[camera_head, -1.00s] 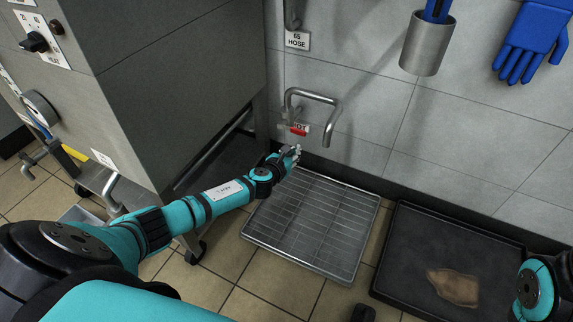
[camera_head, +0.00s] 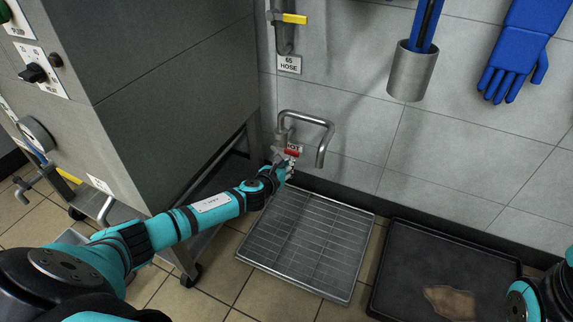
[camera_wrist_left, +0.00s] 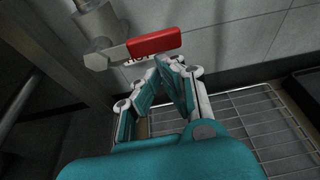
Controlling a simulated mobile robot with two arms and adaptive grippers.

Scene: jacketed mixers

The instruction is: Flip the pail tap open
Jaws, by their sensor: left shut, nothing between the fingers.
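The pail tap (camera_head: 308,118) is a bent grey pipe on the tiled wall, with its spout curving down at the right. Its lever has a red grip (camera_head: 291,153), which also shows in the left wrist view (camera_wrist_left: 155,44), lying roughly level in front of a sign that partly reads "HOT". My left gripper (camera_head: 287,164) is shut and empty, just below the red grip. In the left wrist view its fingertips (camera_wrist_left: 168,60) are close under the grip; whether they touch it I cannot tell. My right gripper is not in view; only part of that arm shows at the lower right.
A metal grate (camera_head: 308,240) lies on the floor below the tap. A black tray (camera_head: 440,262) with a brown patch is to its right. A grey cabinet (camera_head: 165,90) stands close on the left. A yellow-handled hose valve (camera_head: 292,18) is on the wall above.

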